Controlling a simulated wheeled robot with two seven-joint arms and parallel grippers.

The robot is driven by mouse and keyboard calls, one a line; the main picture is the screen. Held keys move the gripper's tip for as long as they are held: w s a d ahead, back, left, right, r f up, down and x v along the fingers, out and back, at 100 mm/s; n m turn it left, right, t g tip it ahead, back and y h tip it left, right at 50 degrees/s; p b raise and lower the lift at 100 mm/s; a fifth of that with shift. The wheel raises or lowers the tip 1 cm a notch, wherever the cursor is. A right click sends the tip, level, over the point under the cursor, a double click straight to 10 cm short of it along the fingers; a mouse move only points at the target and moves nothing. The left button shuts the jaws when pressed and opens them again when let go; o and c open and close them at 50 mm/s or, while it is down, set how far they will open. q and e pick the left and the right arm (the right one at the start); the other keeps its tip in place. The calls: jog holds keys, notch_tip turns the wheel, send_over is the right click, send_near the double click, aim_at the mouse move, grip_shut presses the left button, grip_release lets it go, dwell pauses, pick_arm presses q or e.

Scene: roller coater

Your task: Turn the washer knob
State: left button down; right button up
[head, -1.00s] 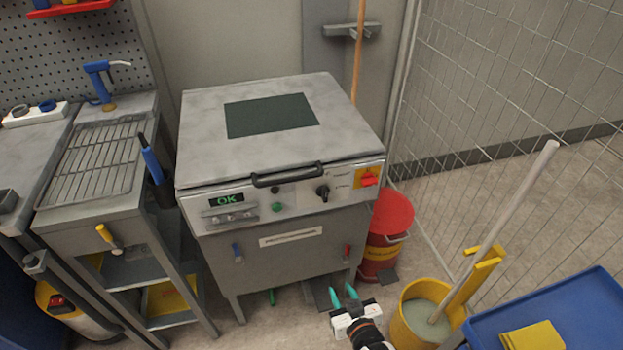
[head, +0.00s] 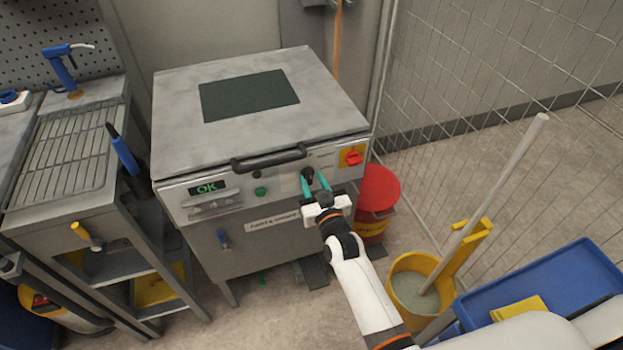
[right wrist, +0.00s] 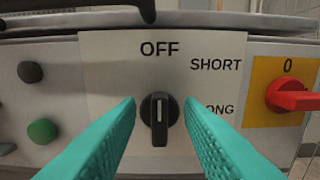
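The washer (head: 260,150) is a grey box with a dark panel on its lid and a display reading OK. Its black knob (head: 307,174) is on the front panel, left of the red switch. In the right wrist view the knob (right wrist: 158,118) points up at OFF, with SHORT and a partly hidden ONG label to its right. My right gripper (head: 316,185) is open, its teal fingers (right wrist: 160,115) on either side of the knob with visible gaps, not gripping it. The left gripper is not in view.
A red switch on a yellow plate (right wrist: 292,96) is right of the knob, a green button (right wrist: 42,131) left. The lid handle (head: 269,158) juts out above. A red bucket (head: 376,193), yellow mop bucket (head: 405,298) and blue cart (head: 570,285) stand right.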

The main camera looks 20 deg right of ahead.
jog(key=shift+w, duration=0.65)
grip_shut()
